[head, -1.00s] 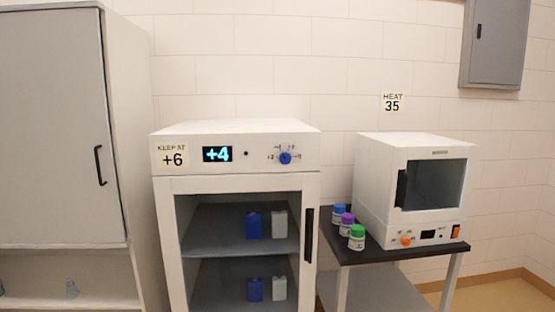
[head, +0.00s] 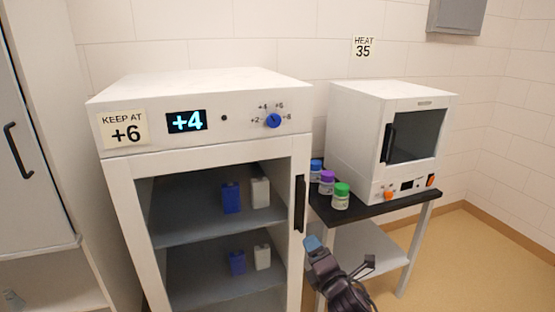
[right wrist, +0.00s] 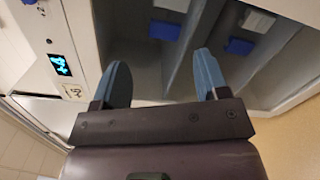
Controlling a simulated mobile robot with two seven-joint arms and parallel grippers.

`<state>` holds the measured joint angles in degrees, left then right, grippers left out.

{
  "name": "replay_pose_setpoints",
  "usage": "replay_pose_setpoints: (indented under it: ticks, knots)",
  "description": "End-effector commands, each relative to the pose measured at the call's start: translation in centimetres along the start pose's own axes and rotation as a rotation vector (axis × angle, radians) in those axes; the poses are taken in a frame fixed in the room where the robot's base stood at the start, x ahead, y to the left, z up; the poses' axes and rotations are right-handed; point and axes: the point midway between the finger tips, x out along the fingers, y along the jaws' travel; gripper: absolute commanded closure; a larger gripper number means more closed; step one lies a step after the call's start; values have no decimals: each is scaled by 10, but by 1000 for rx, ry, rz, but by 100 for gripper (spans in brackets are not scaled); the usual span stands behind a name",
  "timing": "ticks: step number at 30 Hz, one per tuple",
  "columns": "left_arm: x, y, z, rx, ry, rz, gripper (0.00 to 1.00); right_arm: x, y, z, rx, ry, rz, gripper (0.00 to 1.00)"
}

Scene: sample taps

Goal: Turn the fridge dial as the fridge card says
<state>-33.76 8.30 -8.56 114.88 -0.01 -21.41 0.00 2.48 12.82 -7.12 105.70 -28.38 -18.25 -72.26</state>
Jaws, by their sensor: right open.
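The white fridge (head: 200,85) stands in the middle of the head view. Its card (head: 125,129) reads "KEEP AT +6" and its lit display (head: 186,121) reads +4. My left gripper is not in view.
A black door handle (head: 300,204) runs down the fridge's right side. At right, a black-topped table (head: 385,207) holds a white oven (head: 365,110) and three capped jars (head: 327,182). A "HEAT 35" card (head: 363,47) hangs above. A cabinet (head: 35,150) stands at left.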

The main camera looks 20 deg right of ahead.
Motion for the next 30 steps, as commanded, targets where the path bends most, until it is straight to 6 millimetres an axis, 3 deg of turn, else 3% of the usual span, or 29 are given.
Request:
replay_pose_setpoints:
  ticks: [1, 6, 12, 18, 23, 30]
  knots:
    - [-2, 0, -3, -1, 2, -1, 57, 19, 30, 8, -132, -20, 55, 32]
    - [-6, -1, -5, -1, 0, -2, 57, 66, 114, 30, -602, -124, 185, 32]
    - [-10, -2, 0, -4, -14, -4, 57, 96, 190, 49, -991, -260, 262, 32]
    - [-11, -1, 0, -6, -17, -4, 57, 106, 219, 56, -1148, -325, 280, 32]
    - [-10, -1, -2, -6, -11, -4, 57, 118, 226, 58, -1159, -330, 280, 32]
    - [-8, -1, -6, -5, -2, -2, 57, 153, 240, 62, -1156, -329, 280, 32]
